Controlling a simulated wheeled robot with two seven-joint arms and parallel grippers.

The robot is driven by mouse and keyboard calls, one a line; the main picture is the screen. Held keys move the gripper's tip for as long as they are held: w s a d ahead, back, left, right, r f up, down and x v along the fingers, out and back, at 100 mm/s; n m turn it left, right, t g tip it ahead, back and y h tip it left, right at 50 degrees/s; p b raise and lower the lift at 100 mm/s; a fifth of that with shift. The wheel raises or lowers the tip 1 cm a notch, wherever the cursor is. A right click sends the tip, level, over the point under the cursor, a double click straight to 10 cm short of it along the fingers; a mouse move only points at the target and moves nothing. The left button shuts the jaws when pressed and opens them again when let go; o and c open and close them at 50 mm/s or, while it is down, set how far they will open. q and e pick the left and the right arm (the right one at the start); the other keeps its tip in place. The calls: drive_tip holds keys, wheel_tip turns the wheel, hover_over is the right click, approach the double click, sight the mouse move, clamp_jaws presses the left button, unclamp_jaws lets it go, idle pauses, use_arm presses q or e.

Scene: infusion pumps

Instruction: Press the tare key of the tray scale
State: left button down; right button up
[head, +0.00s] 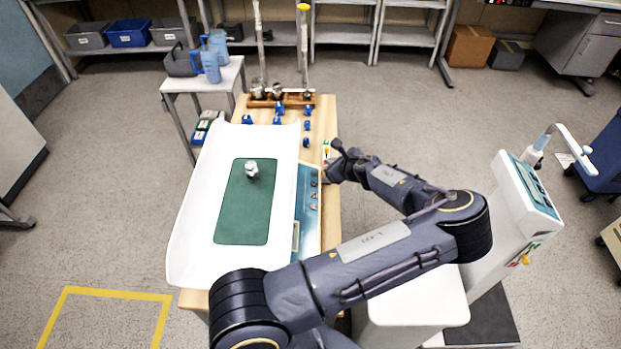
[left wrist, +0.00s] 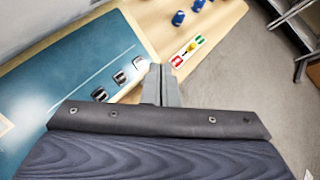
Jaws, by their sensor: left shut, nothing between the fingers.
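The tray scale has a wide white tray (head: 200,195) with a green mat (head: 232,215). Its blue panel (head: 307,215) lies along the right side and carries a column of small keys (head: 314,195). In the left wrist view the panel (left wrist: 70,85) fills the left side, with three keys (left wrist: 119,78) near its right edge. I cannot read which one is tare. My left gripper (head: 333,165) is shut and empty, beside the far end of the panel. Its fingers (left wrist: 160,82) are just right of the keys; contact is not visible. My right gripper is not in view.
A small white object (head: 252,169) stands on the mat. A red, yellow and green strip (left wrist: 188,52) lies on the wooden table beyond my fingers. Blue pieces (head: 307,125) and a wooden rack (head: 290,101) are farther back. A white pump-like machine (head: 525,200) stands right.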

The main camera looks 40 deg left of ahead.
use_arm(q)
drive_tip(key=shift+d, duration=0.1)
drive_tip(key=shift+s, duration=0.1)
drive_tip(key=b, duration=0.4)
hover_over(314, 184)
drive_tip(key=w+d, duration=0.1)
drive_tip(key=d, duration=0.2)
wheel_tip(314, 184, down, 7)
drive_tip(key=shift+s+a+f+b, duration=0.25)
drive_tip(key=shift+a+f+b, duration=0.1)
drive_tip(key=shift+f+b, duration=0.25)
idle(1.1)
drive_tip(key=shift+s+a+f+b, duration=0.1)
drive_tip(key=shift+f+b, duration=0.25)
